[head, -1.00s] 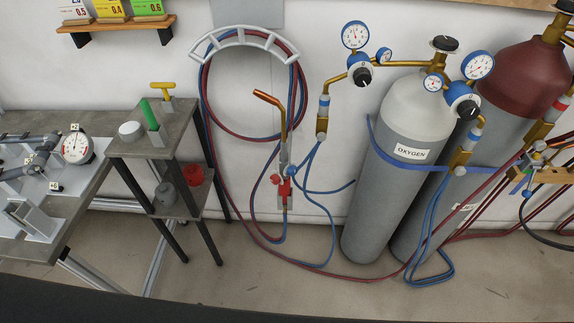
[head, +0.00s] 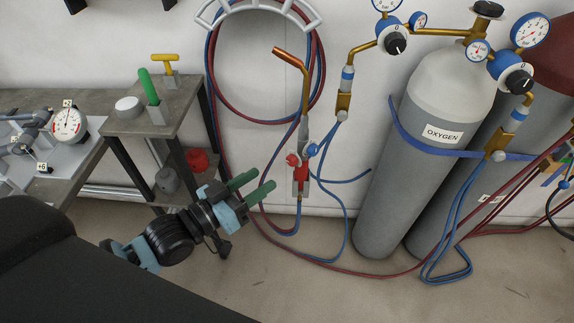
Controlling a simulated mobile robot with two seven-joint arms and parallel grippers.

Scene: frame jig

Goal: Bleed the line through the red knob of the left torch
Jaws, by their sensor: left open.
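The left torch (head: 303,170) hangs upright on the wall, with a copper nozzle (head: 293,66) bent to the upper left. Its red knob (head: 292,160) sticks out on the left side of the body. A blue knob (head: 312,150) sits on the right side. My left gripper (head: 254,187) has green fingers and is open and empty. It is below and left of the red knob, apart from it, with its fingers pointing right and slightly up. My right gripper is out of view.
Red and blue hoses (head: 266,118) loop on a wall hanger and run down to the floor. A grey oxygen cylinder (head: 425,165) stands to the right. A small side table (head: 165,115) with a lower shelf stands behind my left arm.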

